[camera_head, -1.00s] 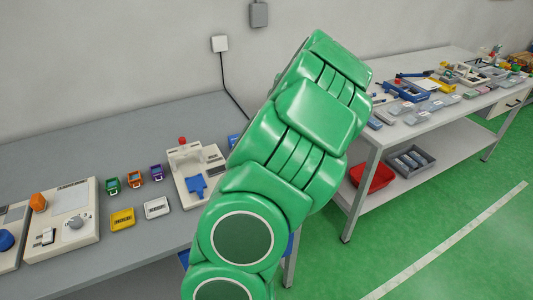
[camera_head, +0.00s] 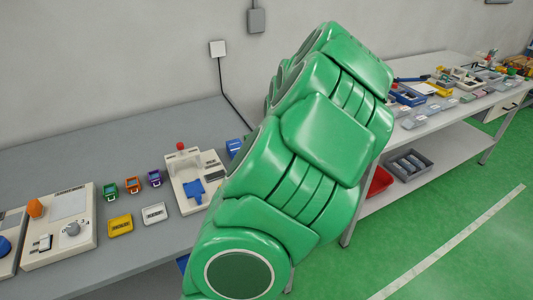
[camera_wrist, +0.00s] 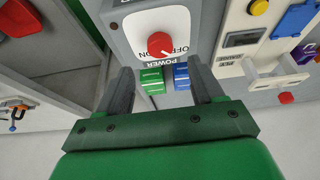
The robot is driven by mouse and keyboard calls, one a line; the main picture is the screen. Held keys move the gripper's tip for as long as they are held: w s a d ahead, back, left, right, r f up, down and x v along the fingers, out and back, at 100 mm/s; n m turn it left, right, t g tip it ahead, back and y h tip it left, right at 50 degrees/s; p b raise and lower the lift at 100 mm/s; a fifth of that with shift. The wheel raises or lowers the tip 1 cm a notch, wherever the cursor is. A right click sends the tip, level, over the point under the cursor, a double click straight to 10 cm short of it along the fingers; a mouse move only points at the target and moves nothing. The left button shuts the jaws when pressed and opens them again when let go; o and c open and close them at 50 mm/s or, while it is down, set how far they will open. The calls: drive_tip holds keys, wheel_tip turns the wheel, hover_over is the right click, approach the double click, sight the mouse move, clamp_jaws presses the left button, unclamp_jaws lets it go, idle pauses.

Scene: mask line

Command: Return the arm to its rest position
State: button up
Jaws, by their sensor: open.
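My green arm fills the middle of the head view, rising over the gap between the two tables; its gripper end is not visible there. In the wrist view my gripper (camera_wrist: 165,92) is open, with its two dark fingers apart and nothing held between them.
The right table (camera_head: 455,108) is crowded on top. A grey bin (camera_head: 408,165) is on its shelf. Green floor lies clear at right.

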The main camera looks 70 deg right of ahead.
drive_tip(key=shift+s+a+r, duration=0.15)
drive_tip(key=shift+r, duration=0.3)
idle(0.3)
drive_tip(key=w+a+r+n+y, duration=0.1)
drive_tip(key=w+a+r+n, duration=0.1)
drive_tip(key=w+a, duration=0.6)
drive_tip(key=w+a+r+n+g+y, duration=0.1)
drive_tip(key=w+a+r, duration=0.3)
drive_tip(key=a, duration=0.7)
drive_tip(key=w+a+r+n+y, duration=0.1)
drive_tip(key=w+a+n, duration=0.1)
drive_tip(key=w+a, duration=0.65)
drive_tip(key=s+a+r+n+g, duration=0.1)
drive_tip(key=s+a, duration=0.1)
drive_tip(key=a, duration=1)
drive_tip(key=s+a+n+g, duration=0.1)
drive_tip(key=s+a, duration=0.6)
drive_tip(key=a, duration=0.2)
drive_tip(key=s+a+r+n+g, duration=0.1)
drive_tip(key=s+a+g, duration=0.1)
drive_tip(key=s+a, duration=0.5)
drive_tip(key=shift+a+n, duration=0.4)
drive_tip(key=shift+a, duration=0.85)
drive_tip(key=shift+r, duration=0.1)
